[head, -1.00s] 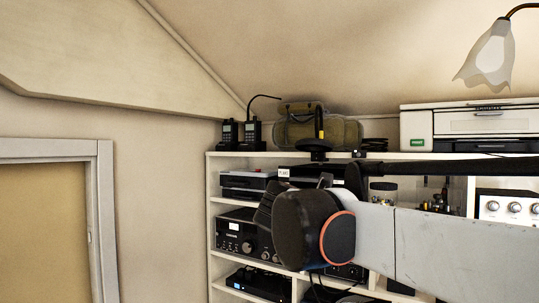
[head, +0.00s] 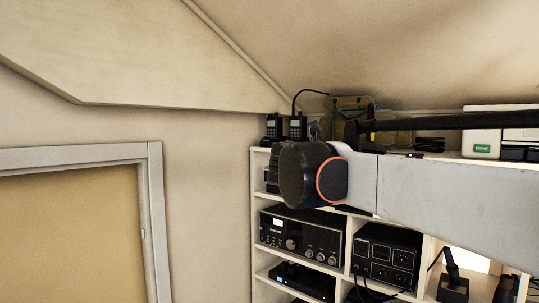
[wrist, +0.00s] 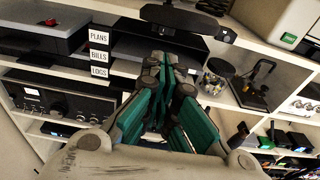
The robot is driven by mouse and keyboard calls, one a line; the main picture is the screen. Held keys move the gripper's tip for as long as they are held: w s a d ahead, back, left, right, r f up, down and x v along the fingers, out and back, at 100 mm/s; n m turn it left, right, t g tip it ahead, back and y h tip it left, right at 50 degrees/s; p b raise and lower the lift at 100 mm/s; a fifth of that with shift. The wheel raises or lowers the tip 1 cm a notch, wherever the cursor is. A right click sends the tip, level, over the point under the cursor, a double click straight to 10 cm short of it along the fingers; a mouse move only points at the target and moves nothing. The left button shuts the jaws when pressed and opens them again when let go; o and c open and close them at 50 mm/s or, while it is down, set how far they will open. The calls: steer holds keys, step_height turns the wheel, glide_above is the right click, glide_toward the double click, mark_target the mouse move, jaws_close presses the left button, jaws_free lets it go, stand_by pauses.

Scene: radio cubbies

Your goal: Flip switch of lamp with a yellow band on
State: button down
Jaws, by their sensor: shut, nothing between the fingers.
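In the head view, a small yellow band (head: 371,137) shows on a dark upright piece on top of the shelf unit. My arm hides most of the rest of that lamp, and I cannot see its switch or whether it is lit. In the wrist view, a black rounded base (wrist: 187,20) at the top edge overhangs the shelf edge and may belong to this lamp. My gripper (wrist: 168,62) has teal-lined fingers, shut and empty. In the picture it lies below that base, in front of the shelves. The head view mostly hides it behind my arm.
The white shelf unit (head: 255,215) holds radios (head: 300,236). On top are two handheld radios (head: 273,128), an olive bag (head: 398,130) and a white device (head: 482,145). The wrist view shows label cards (wrist: 98,55) and a glass jar (wrist: 216,75). Open wall lies left.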

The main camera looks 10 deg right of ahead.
steer(key=p+x, duration=0.3)
steer(key=x, duration=1)
steer(key=shift+w+d+p, duration=0.25)
steer(key=shift+d+p, duration=0.05)
steer(key=shift+p, duration=0.05)
steer(key=shift+f, duration=0.15)
steer(key=shift+w+d, duration=0.2)
steer(key=shift+f+b, duration=0.1)
steer(key=shift+b, duration=0.2)
